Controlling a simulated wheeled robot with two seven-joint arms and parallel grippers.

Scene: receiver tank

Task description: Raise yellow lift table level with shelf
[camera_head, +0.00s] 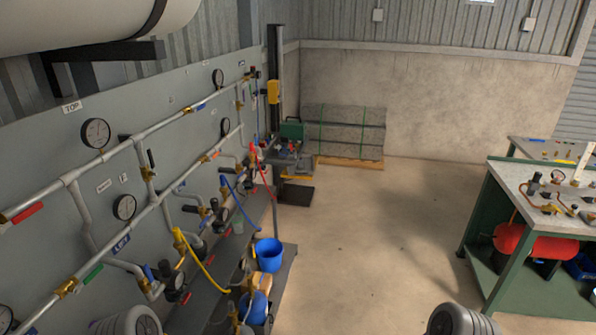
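A small yellow piece (297,177), which may be part of the lift table, shows low at the back beside the pipe wall. A dark flat plate (297,194) lies at floor level just in front of it. Grey and green machinery (292,132) sits beside the mast and partly hides what is below. I cannot tell which surface is the shelf or how the heights compare. Neither gripper is in view; only grey rounded parts of my arms show at the bottom edge.
Pipes with valves and gauges (96,133) line the left wall. Stacked grey slabs (343,133) rest on a pallet at the back. A green workbench (488,215) stands right. The middle floor is clear.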

